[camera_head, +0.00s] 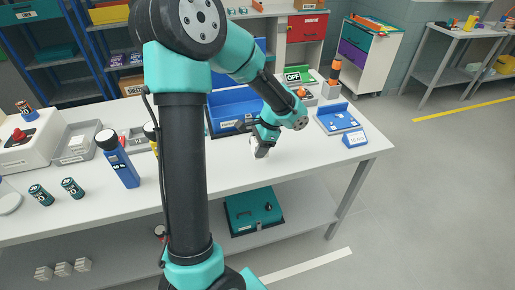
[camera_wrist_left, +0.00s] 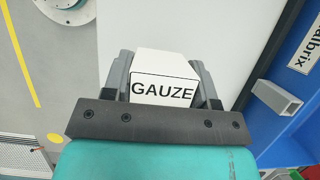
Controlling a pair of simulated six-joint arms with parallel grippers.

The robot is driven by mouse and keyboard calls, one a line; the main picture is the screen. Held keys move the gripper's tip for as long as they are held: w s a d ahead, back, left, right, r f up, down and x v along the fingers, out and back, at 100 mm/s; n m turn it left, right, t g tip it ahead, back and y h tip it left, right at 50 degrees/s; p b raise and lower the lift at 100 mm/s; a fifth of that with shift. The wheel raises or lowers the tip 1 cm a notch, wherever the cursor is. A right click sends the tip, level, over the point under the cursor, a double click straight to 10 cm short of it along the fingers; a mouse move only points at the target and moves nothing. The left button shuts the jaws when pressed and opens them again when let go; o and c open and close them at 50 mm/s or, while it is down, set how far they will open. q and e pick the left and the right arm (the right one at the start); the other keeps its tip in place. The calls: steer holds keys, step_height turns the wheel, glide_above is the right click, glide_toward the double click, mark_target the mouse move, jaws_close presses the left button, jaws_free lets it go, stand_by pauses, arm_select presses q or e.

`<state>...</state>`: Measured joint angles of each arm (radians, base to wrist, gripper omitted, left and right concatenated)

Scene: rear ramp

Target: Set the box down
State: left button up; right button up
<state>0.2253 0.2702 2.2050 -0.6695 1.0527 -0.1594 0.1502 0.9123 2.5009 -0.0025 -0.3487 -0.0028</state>
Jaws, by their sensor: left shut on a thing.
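A small white box marked GAUZE (camera_wrist_left: 164,68) sits between the fingers of my left gripper (camera_wrist_left: 164,84) in the left wrist view, with its lettered face towards the camera. The gripper is shut on it. In the head view my left gripper (camera_head: 262,151) is over the white table (camera_head: 225,174), in front of the blue bin (camera_head: 232,102). The box is mostly hidden there, and I cannot tell whether it touches the table. My right gripper is not in view.
A blue tray (camera_head: 338,119) and a blue-and-white label block (camera_head: 355,139) stand right of the gripper. A blue bottle (camera_head: 118,160) and two dark cans (camera_head: 72,188) are on the left. The table's front middle is clear. A teal case (camera_head: 252,211) lies on the lower shelf.

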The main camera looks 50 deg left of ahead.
arm_select(q)
steer(key=shift+w+a, duration=0.65)
steer(key=shift+a, duration=0.15)
steer(key=shift+f, duration=0.1)
steer(key=shift+w+a, duration=0.25)
steer(key=shift+f, duration=1.75)
steer(key=shift+f, duration=0.1)
steer(key=o, duration=0.9)
steer(key=v, duration=1.2)
